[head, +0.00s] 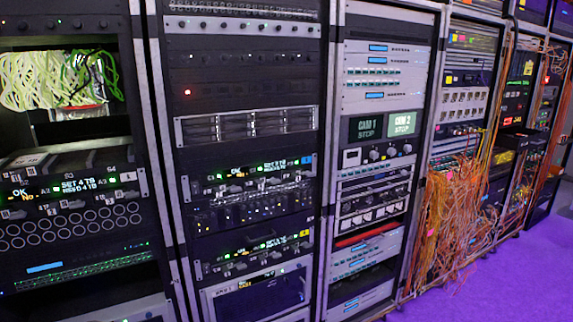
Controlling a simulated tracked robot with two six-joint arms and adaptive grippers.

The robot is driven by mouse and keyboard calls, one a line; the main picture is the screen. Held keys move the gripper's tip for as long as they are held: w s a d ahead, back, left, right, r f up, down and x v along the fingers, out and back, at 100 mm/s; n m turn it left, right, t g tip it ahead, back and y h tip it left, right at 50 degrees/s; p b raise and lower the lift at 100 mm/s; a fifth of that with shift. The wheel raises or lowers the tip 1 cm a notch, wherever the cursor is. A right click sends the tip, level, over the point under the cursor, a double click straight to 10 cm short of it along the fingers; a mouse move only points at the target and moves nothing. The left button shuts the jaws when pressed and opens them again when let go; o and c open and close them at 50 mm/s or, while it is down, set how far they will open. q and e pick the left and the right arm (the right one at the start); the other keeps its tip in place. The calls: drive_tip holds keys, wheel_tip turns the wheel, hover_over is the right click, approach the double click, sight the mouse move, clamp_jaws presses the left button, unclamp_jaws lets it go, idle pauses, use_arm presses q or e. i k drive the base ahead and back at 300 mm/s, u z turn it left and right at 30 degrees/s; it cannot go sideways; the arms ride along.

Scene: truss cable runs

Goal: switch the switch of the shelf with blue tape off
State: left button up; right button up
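Tall equipment racks stand in a row in the head view. A light blue strip (44,267) is on a dark panel low in the left rack; I cannot tell whether it is tape or a label. A small blue mark (306,160) shows at the right end of a unit in the second rack. Short blue strips (378,48) on white units in the third rack look like displays or labels. Several small knobs and buttons show, but I cannot make out which is the switch or its position. Neither of my grippers is in view.
Green and white cables (55,80) bunch in the upper left rack. A thick tangle of orange cables (455,220) hangs down the racks at right to the floor. The purple floor (515,280) is clear at the lower right.

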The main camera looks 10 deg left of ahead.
sight(195, 186)
drive_tip(key=u, duration=0.05)
drive_tip(key=i, duration=1.1)
drive_tip(key=u, duration=0.6)
